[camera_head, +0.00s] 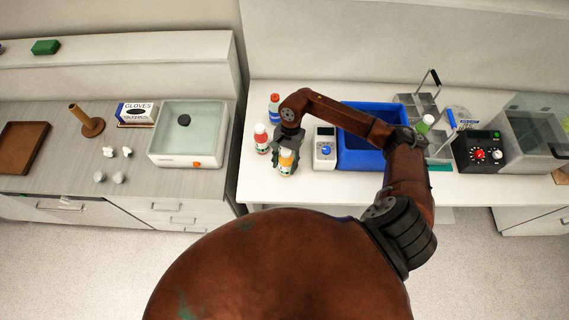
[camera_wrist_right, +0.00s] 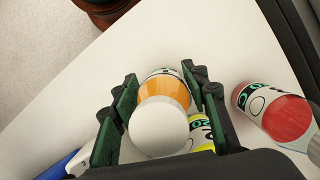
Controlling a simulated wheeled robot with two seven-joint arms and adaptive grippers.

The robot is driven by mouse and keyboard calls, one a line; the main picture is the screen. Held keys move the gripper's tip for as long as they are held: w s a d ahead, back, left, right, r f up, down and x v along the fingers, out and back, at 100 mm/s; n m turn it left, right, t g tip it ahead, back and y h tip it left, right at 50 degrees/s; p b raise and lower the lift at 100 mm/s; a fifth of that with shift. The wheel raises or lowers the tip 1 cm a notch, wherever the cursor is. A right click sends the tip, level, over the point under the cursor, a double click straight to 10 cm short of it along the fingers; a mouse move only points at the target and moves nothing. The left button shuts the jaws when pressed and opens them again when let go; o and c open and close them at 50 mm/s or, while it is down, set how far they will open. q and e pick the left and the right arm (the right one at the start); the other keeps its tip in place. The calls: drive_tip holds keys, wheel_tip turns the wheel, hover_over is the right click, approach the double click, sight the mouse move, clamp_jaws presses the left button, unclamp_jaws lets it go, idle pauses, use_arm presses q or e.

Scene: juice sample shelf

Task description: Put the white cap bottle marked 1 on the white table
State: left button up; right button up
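An orange bottle with a white cap (camera_wrist_right: 157,127) stands between the fingers of my right gripper (camera_wrist_right: 160,85) in the right wrist view. The fingers lie close along both its sides; I cannot tell whether they press on it. Its number is not readable. In the head view my right gripper (camera_head: 288,145) reaches down over the white table (camera_head: 258,185) near its left end, and orange bottle (camera_head: 286,158) shows at its fingers. A red bottle (camera_wrist_right: 282,115) with a pale cap stands to the right in the wrist view, outside the fingers. My left gripper is out of view.
The red bottle (camera_head: 261,136) and a blue bottle with an orange cap (camera_head: 274,98) stand close by. A white meter (camera_head: 325,150) and a blue bin (camera_head: 360,158) are to the right. Left of a gap is a grey counter (camera_head: 100,180) with a glass-walled basin (camera_head: 215,105).

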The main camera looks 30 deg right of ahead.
sight(287, 151)
drive_tip(key=o, duration=0.4)
drive_tip(key=shift+c, duration=0.2)
drive_tip(key=shift+r, duration=0.1)
drive_tip(key=shift+r+p, duration=0.2)
drive_tip(key=shift+p, duration=0.15)
drive_tip(key=b+v, duration=0.3)
drive_tip(key=v, duration=0.9)
drive_tip(key=shift+b, duration=0.4)
drive_tip(key=shift+s+f, duration=0.1)
drive_tip(key=shift+f, duration=0.05)
